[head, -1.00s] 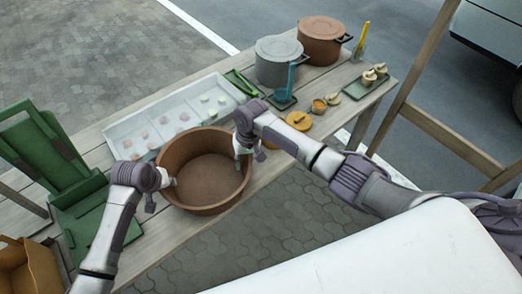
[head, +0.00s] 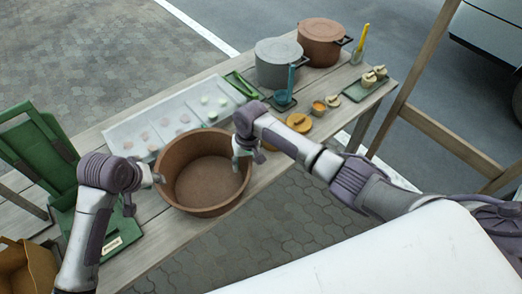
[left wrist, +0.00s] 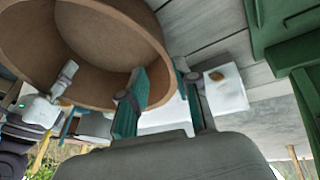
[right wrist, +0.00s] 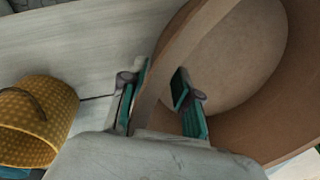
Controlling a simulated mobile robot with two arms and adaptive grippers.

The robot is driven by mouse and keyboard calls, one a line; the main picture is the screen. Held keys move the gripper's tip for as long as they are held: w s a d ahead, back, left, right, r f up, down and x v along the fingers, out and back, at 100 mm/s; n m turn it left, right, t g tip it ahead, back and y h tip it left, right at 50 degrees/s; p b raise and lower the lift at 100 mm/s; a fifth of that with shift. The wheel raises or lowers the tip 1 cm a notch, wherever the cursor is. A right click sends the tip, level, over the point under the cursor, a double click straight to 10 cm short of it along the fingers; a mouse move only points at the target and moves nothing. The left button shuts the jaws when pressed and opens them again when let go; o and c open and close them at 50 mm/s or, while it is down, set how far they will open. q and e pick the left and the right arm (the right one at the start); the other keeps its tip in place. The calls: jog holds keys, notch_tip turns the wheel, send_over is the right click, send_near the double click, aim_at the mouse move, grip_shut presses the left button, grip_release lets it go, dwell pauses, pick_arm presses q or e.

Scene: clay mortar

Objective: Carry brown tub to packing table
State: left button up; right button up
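The brown tub (head: 207,178) is a wide, round, empty bowl standing upright near the front edge of the wooden table (head: 160,238). My left gripper (head: 152,182) is at the tub's left rim. In the left wrist view its fingers (left wrist: 165,98) are apart, with the tub (left wrist: 105,50) beside and behind one finger; I cannot tell whether they touch. My right gripper (head: 242,152) is at the right rim. In the right wrist view its fingers (right wrist: 163,98) are spread on either side of the tub wall (right wrist: 185,45). I cannot tell which surface is the packing table.
A white tray (head: 130,130) with small pieces lies behind the tub. Grey (head: 279,65) and brown (head: 320,42) pots stand farther back. A green stand (head: 40,150) and a cardboard box (head: 25,268) are at left. A wooden frame (head: 440,135) stands at right.

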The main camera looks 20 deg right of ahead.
jog(key=shift+r, duration=0.45)
pick_arm(q)
jog(key=shift+s+a+r, duration=0.1)
jog(key=shift+s+r, duration=0.15)
jog(key=shift+r, duration=0.35)
pick_arm(e)
notch_tip(320, 180, up, 11)
jog(key=d, duration=0.2)
pick_arm(q)
jog(key=shift+s, duration=0.1)
pick_arm(e)
jog(key=shift+s+f, duration=0.1)
